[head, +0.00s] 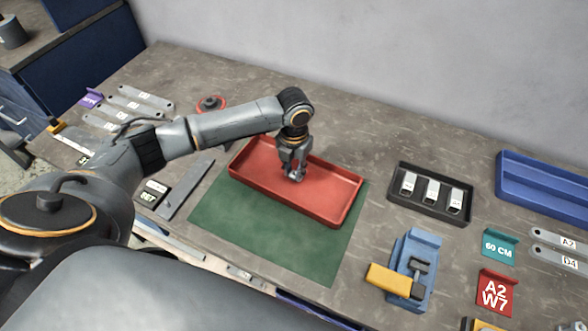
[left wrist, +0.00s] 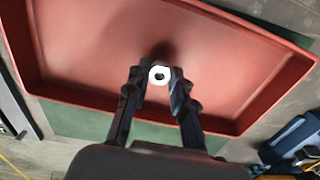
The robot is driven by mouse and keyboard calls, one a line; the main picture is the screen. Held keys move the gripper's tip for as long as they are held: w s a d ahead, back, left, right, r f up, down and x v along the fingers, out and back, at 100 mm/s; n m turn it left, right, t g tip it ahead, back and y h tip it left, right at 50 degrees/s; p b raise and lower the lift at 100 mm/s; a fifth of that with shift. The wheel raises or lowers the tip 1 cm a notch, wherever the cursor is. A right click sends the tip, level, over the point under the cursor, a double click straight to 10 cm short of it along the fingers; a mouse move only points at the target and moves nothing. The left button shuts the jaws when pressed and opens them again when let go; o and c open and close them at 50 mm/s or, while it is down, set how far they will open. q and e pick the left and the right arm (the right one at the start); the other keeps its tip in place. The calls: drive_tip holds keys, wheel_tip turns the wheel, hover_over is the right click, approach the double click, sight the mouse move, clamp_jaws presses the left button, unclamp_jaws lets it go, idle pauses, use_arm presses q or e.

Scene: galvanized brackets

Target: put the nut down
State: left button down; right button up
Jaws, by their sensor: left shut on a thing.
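The nut (left wrist: 159,75) is a small pale ring with a dark hole, held between the fingertips of my left gripper (left wrist: 155,83) in the left wrist view. In the head view my left gripper (head: 296,177) points down over the red tray (head: 335,213), and the nut is too small to make out there. A dark shadow lies on the tray floor beside the nut in the left wrist view. I cannot tell whether the nut touches the floor. The tray (left wrist: 75,85) holds nothing else that I can see. My right gripper is not in view.
The tray stands on a green mat (head: 265,240). A black tray (head: 400,213) with several metal pieces is to its right, and a blue fixture with a yellow handle (head: 395,281) is in front of that. A blue bin (head: 545,185) stands far right. Flat brackets lie at left.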

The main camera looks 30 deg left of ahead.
use_arm(q)
drive_tip(key=shift+f, duration=0.65)
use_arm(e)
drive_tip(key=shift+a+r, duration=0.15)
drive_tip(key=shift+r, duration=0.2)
use_arm(q)
drive_tip(key=shift+f, duration=0.2)
drive_tip(key=c, duration=1.1)
unclamp_jaws()
drive_tip(key=shift+c, duration=0.2)
